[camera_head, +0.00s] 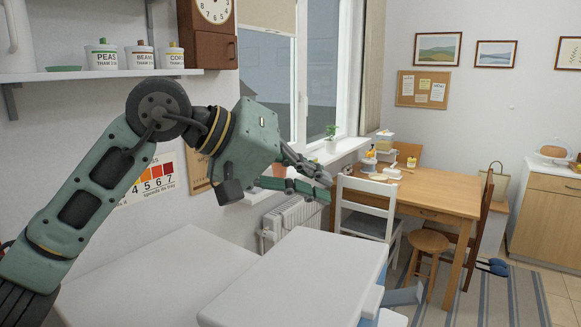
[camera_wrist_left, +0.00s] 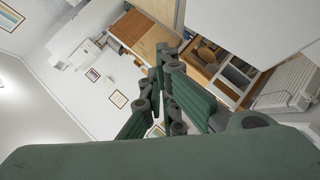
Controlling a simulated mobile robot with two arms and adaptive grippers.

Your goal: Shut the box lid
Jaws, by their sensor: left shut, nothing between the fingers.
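A thick white slab with rounded edges (camera_head: 295,280), which looks like the box lid, lies in the lower middle of the head view. A blue body shows in part under its right end; most of the box is hidden, so I cannot tell how far the lid is open. My left gripper (camera_head: 322,182) is in the air above and beyond the slab, apart from it, pointing right. Its fingers are shut and empty. In the left wrist view the fingers (camera_wrist_left: 168,62) are together with nothing between them. My right gripper is not in view.
Another white surface (camera_head: 150,268) lies left of the slab. A radiator (camera_head: 292,220) stands under the window. A white chair (camera_head: 367,208), a wooden table (camera_head: 440,192) and a stool (camera_head: 429,243) stand beyond. A wall shelf (camera_head: 110,74) with canisters is at upper left.

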